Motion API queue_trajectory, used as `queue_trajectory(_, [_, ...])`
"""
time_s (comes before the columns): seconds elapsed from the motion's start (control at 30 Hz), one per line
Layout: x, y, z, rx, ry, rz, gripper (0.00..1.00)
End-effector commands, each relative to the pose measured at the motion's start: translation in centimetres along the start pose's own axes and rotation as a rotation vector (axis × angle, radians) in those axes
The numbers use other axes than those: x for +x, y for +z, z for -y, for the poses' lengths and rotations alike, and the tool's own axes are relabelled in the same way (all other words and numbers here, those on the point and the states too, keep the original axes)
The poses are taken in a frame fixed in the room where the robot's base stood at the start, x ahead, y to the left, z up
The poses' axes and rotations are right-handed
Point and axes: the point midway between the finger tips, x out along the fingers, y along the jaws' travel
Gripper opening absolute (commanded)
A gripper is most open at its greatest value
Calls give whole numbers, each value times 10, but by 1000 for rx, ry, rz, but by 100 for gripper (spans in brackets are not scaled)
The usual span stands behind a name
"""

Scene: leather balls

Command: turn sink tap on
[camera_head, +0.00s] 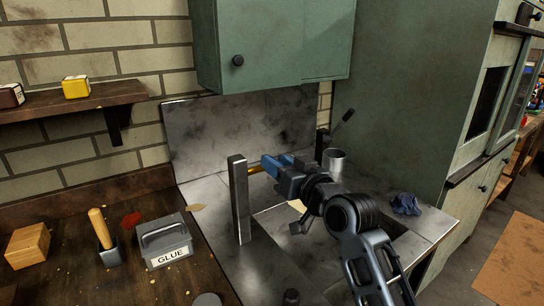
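The metal sink unit (190,195) has a tall backsplash, and its basin is mostly hidden by my arm. A square grey metal post (239,200) stands upright at the left of the basin. A short brass-coloured piece (256,169) shows between the post and my gripper. I cannot tell whether these belong to the tap. A dark lever (343,121) slants up from a dark fitting (321,145) behind my gripper; it may be the tap handle. My blue gripper (268,163) is above the basin, pointing left. Its finger gap is not clear. No water is visible.
A metal cup (333,162) stands behind my arm, and a blue cloth (406,204) lies on the right counter. A glue box (165,243), wooden-handled tool (102,229) and wooden block (27,246) are on the left worktop. A green cupboard (275,45) hangs above.

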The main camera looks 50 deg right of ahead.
Motion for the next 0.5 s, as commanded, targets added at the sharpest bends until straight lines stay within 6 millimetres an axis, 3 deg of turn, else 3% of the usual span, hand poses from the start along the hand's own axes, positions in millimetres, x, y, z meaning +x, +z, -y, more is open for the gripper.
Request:
queue_trajectory(0.2, [24,-1,0,0,0,-1,38])
queue_trajectory(0.5, [29,0,0,-1,0,0,38])
